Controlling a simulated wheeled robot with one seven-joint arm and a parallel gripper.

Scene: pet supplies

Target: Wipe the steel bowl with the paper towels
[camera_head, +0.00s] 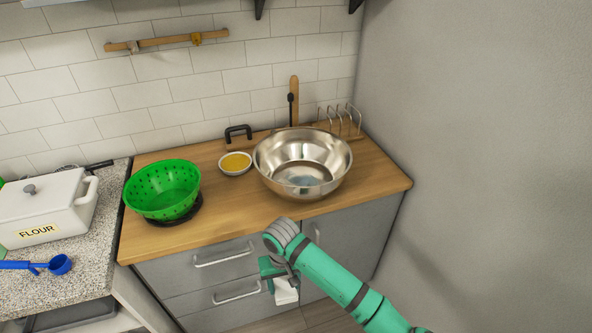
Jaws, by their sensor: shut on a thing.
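The steel bowl (279,168) stands upright on the wooden counter, right of its middle. A small bluish patch shows on its inner bottom; I cannot tell whether it is a spill or a reflection. My gripper (281,281) hangs in front of the counter, below and apart from the bowl, by the drawer fronts. It is shut on a small white thing that looks like the paper towels (287,293). The fingertips are partly hidden by my wrist.
On the wooden counter (232,207) are a green colander (163,191) on a dark base, a small bowl of yellow food (236,162) and a wire rack (343,121). A flour box (45,208) and a blue scoop (58,265) are left. A wall (470,150) bounds the right.

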